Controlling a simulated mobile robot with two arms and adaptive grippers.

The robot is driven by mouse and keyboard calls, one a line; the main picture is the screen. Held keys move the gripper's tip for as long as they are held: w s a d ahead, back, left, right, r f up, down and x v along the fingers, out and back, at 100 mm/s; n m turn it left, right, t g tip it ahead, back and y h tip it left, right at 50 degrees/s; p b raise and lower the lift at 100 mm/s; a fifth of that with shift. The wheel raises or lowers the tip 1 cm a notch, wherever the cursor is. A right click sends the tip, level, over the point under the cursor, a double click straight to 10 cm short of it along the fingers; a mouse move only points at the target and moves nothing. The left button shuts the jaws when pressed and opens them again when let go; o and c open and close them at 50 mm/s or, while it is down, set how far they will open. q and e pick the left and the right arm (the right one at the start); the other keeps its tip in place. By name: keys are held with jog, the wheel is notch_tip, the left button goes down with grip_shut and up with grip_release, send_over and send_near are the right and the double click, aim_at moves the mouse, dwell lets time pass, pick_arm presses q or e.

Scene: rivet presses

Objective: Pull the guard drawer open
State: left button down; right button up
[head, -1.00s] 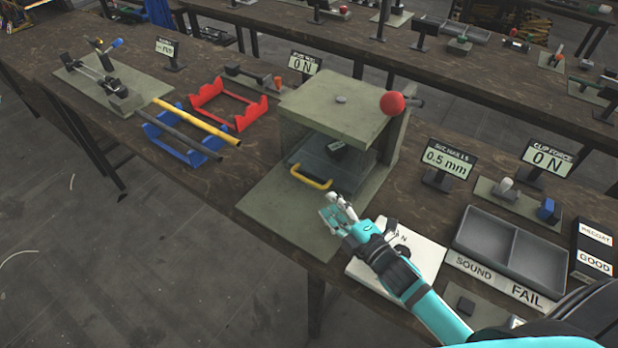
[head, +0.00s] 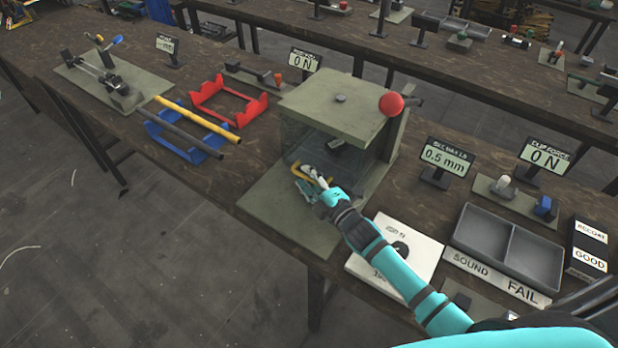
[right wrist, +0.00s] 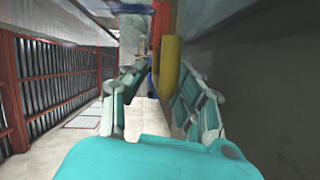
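The guard drawer (head: 303,152) is a clear panelled box under the grey-green top of the press, with a yellow handle (head: 301,169) on its front. It sits in under the press top. My right gripper (head: 307,180) is at the handle and partly hides it. In the right wrist view the fingers of the right gripper (right wrist: 160,100) are spread apart. The yellow handle (right wrist: 168,75) shows upright between them, nearer the right-hand finger. I cannot tell whether a finger touches it. My left gripper is not in view.
The press has a red ball knob (head: 391,104) at its upper right. A white plate (head: 420,244) lies under my right forearm. A grey two-part tray (head: 537,258) stands to the right. Red (head: 243,120) and blue (head: 165,144) cradles stand left. The press base (head: 262,215) is bare in front.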

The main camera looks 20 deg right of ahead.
grip_shut()
jog(key=s+a, duration=0.6)
jog(key=a, duration=0.1)
jog(key=s+a, duration=0.2)
jog(key=a, duration=0.2)
jog(key=shift+s+p, duration=0.4)
jog(key=shift+o, duration=0.9)
grip_release()
jog(key=v, duration=1.2)
jog(key=shift+f, duration=0.1)
